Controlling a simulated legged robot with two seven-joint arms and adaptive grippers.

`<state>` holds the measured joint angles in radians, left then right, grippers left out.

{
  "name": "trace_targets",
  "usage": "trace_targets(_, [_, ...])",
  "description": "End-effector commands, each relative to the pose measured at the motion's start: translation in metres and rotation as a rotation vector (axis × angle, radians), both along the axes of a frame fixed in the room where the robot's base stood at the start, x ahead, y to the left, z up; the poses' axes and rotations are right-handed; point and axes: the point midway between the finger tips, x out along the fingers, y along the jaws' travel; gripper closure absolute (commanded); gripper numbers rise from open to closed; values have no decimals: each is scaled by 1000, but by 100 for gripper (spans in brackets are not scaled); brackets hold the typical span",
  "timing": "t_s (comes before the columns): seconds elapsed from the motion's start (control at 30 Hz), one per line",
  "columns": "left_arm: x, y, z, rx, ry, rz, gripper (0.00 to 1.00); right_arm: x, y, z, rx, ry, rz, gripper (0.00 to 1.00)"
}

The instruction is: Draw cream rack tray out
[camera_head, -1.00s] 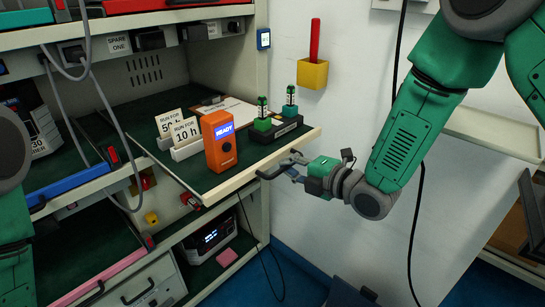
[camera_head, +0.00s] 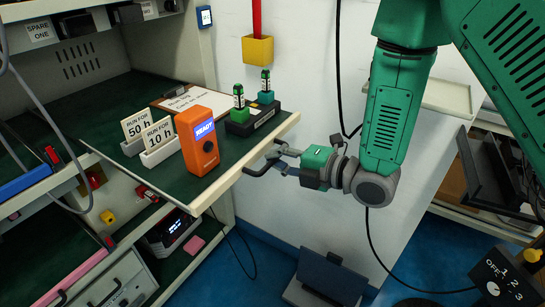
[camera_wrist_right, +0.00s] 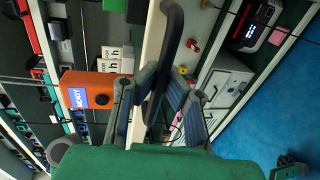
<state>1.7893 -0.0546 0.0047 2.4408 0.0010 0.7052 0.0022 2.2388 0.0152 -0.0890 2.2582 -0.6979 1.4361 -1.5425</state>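The cream rack tray (camera_head: 222,182) sticks out of the rack, its green top level and its cream front edge facing me. It carries an orange box marked READY (camera_head: 198,140), two card stands and a black stand (camera_head: 254,122) with two green-topped cells. A dark bar handle (camera_head: 254,170) is at the tray's front edge. My right gripper (camera_head: 270,160) is at this handle. In the right wrist view its grey fingers (camera_wrist_right: 165,77) close in on both sides of the dark handle (camera_wrist_right: 174,38) and appear shut on it. The exact contact is partly hidden. My left gripper is out of view.
A clipboard (camera_head: 184,99) lies at the back of the tray. A yellow wall box (camera_head: 257,50) holds a red tool. A pink item (camera_head: 194,245) lies on the lower shelf. A black dial box (camera_head: 505,278) stands at lower right.

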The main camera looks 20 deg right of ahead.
Motion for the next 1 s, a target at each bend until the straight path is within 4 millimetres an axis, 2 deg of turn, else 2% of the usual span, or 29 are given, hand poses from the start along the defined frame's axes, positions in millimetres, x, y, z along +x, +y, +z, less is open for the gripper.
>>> trace_targets(0.03, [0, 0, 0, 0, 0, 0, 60, -7, 3, -8, -4, 25, 12, 100])
trace_targets(0.17, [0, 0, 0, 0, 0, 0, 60, -7, 2, -8, -4, 24, 11, 100])
trace_targets(0.2, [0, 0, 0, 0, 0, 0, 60, -7, 2, -8, -3, 25, 11, 95])
trace_targets(0.27, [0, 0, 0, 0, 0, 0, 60, -7, 2, -7, -3, 24, 10, 74])
trace_targets(0.3, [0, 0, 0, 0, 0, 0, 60, -7, 2, -7, -2, 22, 9, 69])
trace_targets(0.67, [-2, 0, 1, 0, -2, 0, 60, -7, -2, -3, -1, 13, 4, 69])
trace_targets(0.77, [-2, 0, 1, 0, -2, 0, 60, -16, -10, -1, -1, 13, 3, 69])
trace_targets(1.0, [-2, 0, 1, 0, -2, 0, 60, -56, -39, 8, -1, 16, 2, 69])
